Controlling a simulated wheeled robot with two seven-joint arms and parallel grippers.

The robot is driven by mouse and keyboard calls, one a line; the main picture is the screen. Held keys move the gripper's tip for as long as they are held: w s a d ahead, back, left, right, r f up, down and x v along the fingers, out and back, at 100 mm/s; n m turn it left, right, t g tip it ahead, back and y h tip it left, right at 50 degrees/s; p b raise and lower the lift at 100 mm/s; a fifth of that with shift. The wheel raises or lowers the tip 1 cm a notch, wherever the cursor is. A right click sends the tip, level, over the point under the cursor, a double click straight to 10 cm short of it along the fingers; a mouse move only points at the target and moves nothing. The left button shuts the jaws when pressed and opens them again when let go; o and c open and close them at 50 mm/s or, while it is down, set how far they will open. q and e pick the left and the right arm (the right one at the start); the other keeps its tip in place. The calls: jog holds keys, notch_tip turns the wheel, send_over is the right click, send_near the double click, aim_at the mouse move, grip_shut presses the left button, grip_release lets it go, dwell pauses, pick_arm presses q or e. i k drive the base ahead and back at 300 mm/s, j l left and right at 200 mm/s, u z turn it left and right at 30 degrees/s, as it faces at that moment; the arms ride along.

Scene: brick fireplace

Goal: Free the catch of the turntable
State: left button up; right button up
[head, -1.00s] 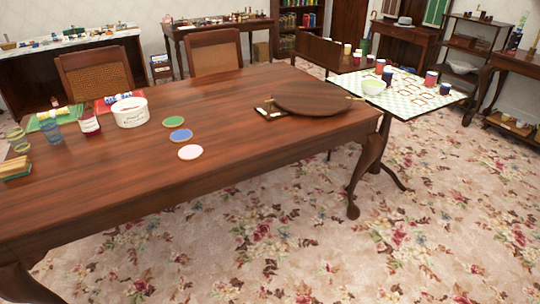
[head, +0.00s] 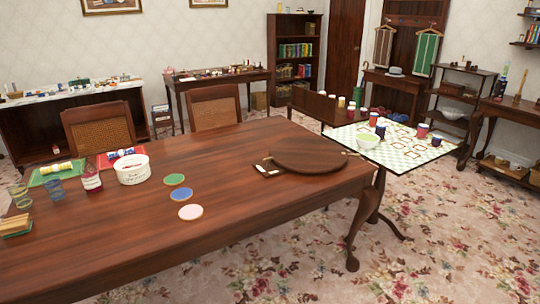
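The turntable (head: 308,153) is a round, dark wooden disc lying near the right end of the big wooden table (head: 250,220). A small pale fitting (head: 268,169) shows at its front left edge, and a thin light piece (head: 357,153) juts out at its right edge. I cannot tell from here which of these is the catch or how it is set. Neither of my grippers shows in the head view.
Three coasters (head: 183,194) lie left of the turntable. A white tub (head: 133,169), a jar (head: 91,181) and glasses stand farther left. A smaller table with a checked cloth (head: 405,148), bowl and cups stands close beyond the right end. Patterned carpet (head: 300,270) in front is clear.

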aim_at(268, 159)
jog(key=i+j+z, duration=0.2)
jog(key=j+z, duration=0.15)
jog(key=j, duration=0.3)
jog(key=i+j+z, duration=0.2)
jog(key=j, duration=0.15)
jog(key=j+z, duration=0.15)
jog(key=j, duration=0.2)
